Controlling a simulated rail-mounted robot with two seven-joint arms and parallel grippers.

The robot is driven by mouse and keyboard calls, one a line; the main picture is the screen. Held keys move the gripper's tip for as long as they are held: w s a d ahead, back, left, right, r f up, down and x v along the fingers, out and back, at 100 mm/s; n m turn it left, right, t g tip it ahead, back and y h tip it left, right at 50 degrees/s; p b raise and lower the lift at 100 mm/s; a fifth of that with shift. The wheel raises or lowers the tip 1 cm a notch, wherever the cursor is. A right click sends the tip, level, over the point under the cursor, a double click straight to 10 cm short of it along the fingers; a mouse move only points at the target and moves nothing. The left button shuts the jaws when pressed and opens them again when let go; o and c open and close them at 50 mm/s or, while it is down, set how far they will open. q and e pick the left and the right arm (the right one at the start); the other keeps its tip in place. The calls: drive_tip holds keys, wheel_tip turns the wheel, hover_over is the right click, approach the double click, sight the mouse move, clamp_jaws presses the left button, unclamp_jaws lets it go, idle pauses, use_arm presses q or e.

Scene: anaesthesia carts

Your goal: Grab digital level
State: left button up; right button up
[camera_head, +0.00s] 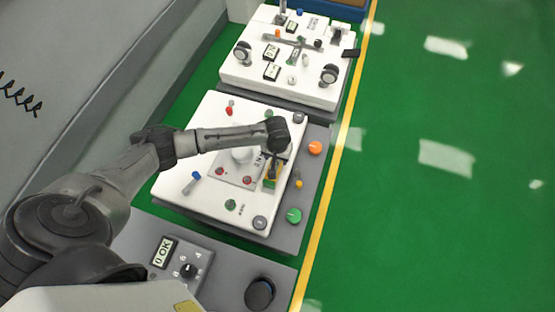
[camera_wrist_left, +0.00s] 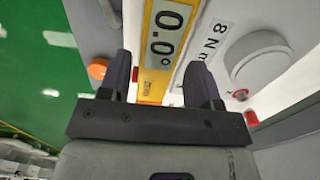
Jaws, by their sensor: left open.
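The digital level is a yellow block with a "0.0" display (camera_wrist_left: 167,30), seen at the top of the left wrist view. My right gripper is not in view.
The middle white panel (camera_head: 193,150) carries several small knobs and a white round post beside the level. An orange knob (camera_head: 315,148) and a green knob (camera_head: 294,215) stand to the right. Another cart top (camera_head: 240,77) is behind. Green floor is clear at right.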

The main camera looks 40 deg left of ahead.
sight(278, 162)
use_arm(q)
drive_tip(key=shift+w+a+f+b, duration=0.15)
drive_tip(key=shift+f+b, duration=0.65)
drive_tip(key=shift+f, duration=0.6)
drive_tip(key=shift+w+d+f+b, duration=0.15)
drive_tip(key=shift+f+b, duration=0.6)
drive_tip(key=shift+f, duration=0.65)
drive_tip(key=shift+a, duration=0.1)
drive_tip(key=shift+c, duration=0.2)
drive_tip(key=c, duration=0.8)
